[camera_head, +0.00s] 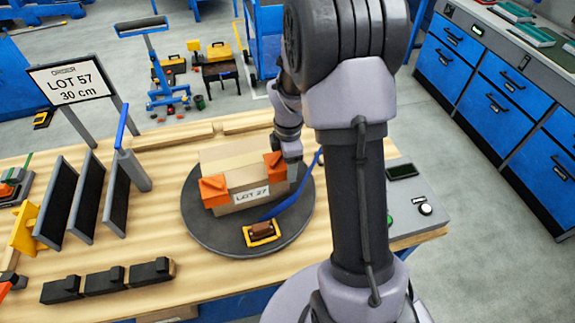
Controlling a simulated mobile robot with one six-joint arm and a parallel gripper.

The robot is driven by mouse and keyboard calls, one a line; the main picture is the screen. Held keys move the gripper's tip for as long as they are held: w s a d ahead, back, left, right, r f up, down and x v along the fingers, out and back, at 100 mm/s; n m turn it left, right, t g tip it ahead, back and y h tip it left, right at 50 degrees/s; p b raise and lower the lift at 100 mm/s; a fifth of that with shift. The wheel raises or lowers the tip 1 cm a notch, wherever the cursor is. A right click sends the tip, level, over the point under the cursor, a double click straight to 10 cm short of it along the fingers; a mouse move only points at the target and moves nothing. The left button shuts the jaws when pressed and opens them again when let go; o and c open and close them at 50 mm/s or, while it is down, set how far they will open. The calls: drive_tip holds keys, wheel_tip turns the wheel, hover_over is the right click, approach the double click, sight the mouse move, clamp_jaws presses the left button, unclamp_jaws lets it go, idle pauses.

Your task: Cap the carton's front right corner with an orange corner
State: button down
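The cardboard carton (228,158) sits on a dark round turntable (199,232), with a label reading "LOT 27" on its front face. One orange corner (213,189) caps its front left corner. A second orange corner (273,163) is at the front right top of the carton, beside my gripper (291,165). My gripper is pointing down at the carton's right side and is partly hidden by my arm. I cannot tell whether its fingers are closed on this orange corner, or whether the corner is fully seated.
A blue strap (290,203) with a yellow-framed buckle (262,232) lies across the turntable's front right. Dark upright panels (88,195) and a "LOT 57 30 cm" sign (72,84) stand left. Black blocks (105,281) line the front edge. A control box (418,213) stands right.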

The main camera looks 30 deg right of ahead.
drive_tip(key=shift+s+a+f, duration=0.1)
drive_tip(key=shift+s+f, duration=0.5)
drive_tip(key=shift+f, duration=0.3)
drive_tip(key=shift+c, duration=1.2)
unclamp_jaws()
drive_tip(key=r, duration=0.2)
drive_tip(key=w+r+p, duration=0.1)
drive_tip(key=r, duration=0.1)
drive_tip(key=r+p, duration=0.1)
drive_tip(key=r, duration=0.1)
drive_tip(key=shift+w+d+r, duration=0.1)
drive_tip(key=shift+w+d, duration=0.25)
drive_tip(key=shift+w, duration=0.05)
wheel_tip(320, 180, up, 13)
drive_tip(key=s+p, duration=0.1)
drive_tip(key=p, duration=0.2)
drive_tip(key=shift+a, duration=0.25)
